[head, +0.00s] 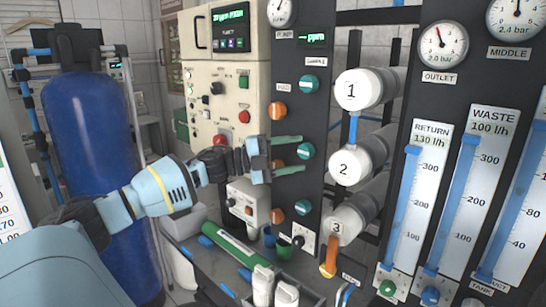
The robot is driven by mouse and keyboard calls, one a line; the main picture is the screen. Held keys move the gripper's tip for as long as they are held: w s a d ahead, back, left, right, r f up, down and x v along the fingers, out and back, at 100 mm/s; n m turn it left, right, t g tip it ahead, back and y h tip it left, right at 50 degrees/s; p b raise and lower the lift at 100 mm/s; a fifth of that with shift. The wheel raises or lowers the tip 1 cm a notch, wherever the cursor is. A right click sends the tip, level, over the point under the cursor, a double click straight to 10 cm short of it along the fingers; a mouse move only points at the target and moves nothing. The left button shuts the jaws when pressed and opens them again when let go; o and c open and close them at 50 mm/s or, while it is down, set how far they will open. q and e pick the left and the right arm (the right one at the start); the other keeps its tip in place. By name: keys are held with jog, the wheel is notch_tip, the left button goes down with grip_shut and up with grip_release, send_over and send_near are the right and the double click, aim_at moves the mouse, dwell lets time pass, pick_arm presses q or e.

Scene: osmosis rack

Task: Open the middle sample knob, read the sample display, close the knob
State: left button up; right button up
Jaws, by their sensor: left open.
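The middle sample knob (306,151) is a round teal knob on the dark panel, in the middle of a column of teal knobs. My left gripper (298,154) reaches in from the left. Its two greenish fingers are apart, one above and one below the height of the middle knob. I cannot tell whether they touch it. My right gripper is out of view.
Another teal knob (308,84) sits above and one (303,208) below. Orange knobs (278,111) line the panel's left side. White numbered cylinders (352,90) stand to the right. A blue tank (92,150) stands at left, and a bench with bottles (262,285) lies below.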

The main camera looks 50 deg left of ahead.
pick_arm(q)
jog(key=p+v, duration=0.2)
jog(key=v, duration=0.2)
jog(key=shift+s+a, duration=0.2)
jog(key=shift+s, duration=0.15)
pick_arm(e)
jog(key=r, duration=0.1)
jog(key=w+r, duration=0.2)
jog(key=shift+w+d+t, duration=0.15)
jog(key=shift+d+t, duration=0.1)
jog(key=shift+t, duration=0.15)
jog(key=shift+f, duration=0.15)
